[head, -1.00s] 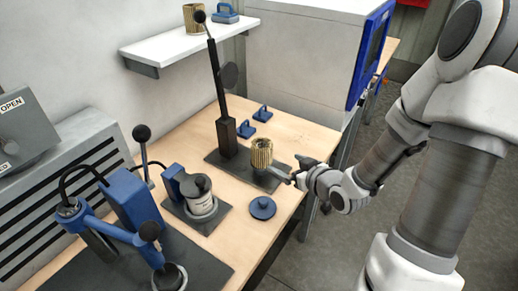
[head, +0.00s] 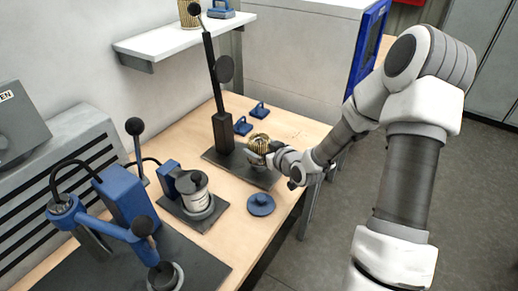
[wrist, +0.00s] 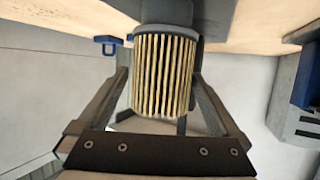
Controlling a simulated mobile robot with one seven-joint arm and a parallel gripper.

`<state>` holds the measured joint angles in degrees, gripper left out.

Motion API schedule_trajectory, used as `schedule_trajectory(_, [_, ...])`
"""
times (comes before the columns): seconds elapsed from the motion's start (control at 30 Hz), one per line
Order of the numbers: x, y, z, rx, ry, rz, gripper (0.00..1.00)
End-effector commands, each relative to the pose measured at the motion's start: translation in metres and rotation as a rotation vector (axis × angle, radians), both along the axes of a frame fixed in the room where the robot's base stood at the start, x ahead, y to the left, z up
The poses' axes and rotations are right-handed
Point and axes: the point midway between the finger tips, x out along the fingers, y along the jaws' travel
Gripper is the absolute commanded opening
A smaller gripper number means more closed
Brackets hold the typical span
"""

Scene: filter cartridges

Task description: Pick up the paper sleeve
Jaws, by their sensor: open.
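The paper sleeve (head: 260,142) is a tan pleated cylinder standing at the dark base plate of the lever stand. My gripper (head: 258,158) is at it from the front right and hides its lower part in the head view. In the wrist view the sleeve (wrist: 163,75) fills the space between my fingers, with one finger on each side. My gripper (wrist: 160,88) is open around it. I cannot tell whether a finger touches it.
The black lever stand (head: 222,125) rises just left of the sleeve. Blue caps with handles (head: 259,110) lie behind it, and a round blue lid (head: 261,204) lies in front. A white canister (head: 197,197) sits in a fixture at left. Another pleated sleeve (head: 189,14) stands on the shelf.

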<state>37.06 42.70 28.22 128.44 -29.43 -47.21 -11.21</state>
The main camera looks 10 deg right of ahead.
Motion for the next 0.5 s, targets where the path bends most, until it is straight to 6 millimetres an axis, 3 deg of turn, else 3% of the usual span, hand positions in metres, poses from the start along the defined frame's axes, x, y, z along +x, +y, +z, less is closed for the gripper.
schedule_trajectory(0.23, [0.032,0.013,-0.013,0.001,0.0,0.001,1.0])
schedule_trajectory(0.5, [0.04,0.015,-0.016,0.001,0.001,0.0,1.0])
